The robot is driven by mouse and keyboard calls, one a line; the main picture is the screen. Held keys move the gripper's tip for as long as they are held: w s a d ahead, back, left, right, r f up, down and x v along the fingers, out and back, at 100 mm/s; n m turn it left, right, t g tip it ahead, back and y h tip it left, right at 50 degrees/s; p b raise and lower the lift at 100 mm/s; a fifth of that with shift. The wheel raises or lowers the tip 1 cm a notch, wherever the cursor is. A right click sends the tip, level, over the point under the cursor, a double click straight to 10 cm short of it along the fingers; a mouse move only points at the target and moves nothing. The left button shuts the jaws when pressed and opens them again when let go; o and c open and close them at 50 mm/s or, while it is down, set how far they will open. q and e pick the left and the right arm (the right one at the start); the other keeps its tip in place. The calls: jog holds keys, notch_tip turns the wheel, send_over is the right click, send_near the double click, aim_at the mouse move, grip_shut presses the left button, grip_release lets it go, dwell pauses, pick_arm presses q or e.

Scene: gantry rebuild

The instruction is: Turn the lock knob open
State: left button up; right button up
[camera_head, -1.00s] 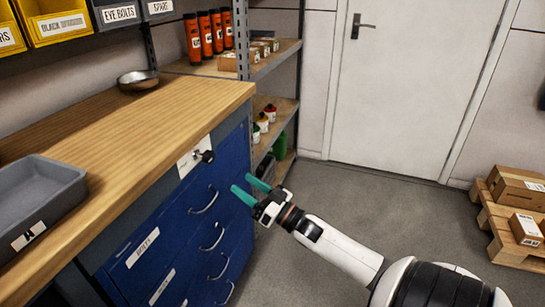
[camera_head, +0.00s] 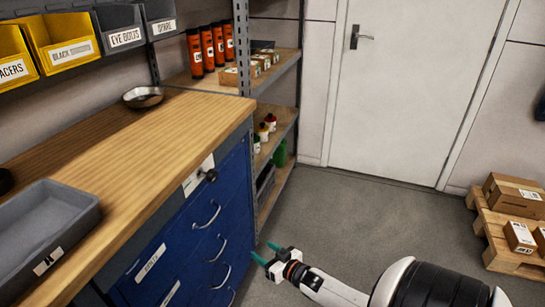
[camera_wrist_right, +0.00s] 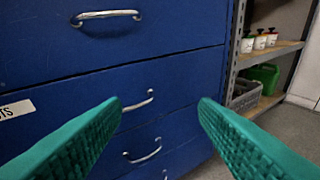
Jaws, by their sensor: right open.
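The black lock knob (camera_head: 211,175) sits on a white plate (camera_head: 197,176) near the top right of the blue drawer cabinet (camera_head: 170,240), under the wooden worktop. My right gripper (camera_head: 262,252) is open and empty, with green fingertips. It is below and to the right of the knob, apart from it, beside the lower drawers. In the right wrist view the two green fingers (camera_wrist_right: 160,125) are spread wide in front of the blue drawer fronts and their metal handles. The knob is not in that view. My left gripper is not in view.
A grey tray (camera_head: 75,212) and a metal bowl (camera_head: 143,97) stand on the worktop (camera_head: 120,140). A shelf rack (camera_head: 285,60) with bottles and boxes stands right of the cabinet. The grey floor before the white door (camera_head: 405,90) is clear; a pallet with boxes (camera_head: 515,195) lies far right.

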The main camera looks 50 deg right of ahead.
pick_arm(q)
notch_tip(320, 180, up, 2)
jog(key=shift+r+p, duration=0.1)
jog(key=shift+p, duration=0.75)
pick_arm(e)
jog(key=s+a+f+g, duration=0.1)
jog(key=s+f+g, duration=0.1)
jog(key=s+f, duration=0.2)
notch_tip(320, 180, down, 2)
jog(key=shift+a+f+g, duration=0.1)
jog(key=shift+a+g, duration=0.1)
jog(key=shift+g, duration=0.1)
jog(key=shift+s, duration=0.1)
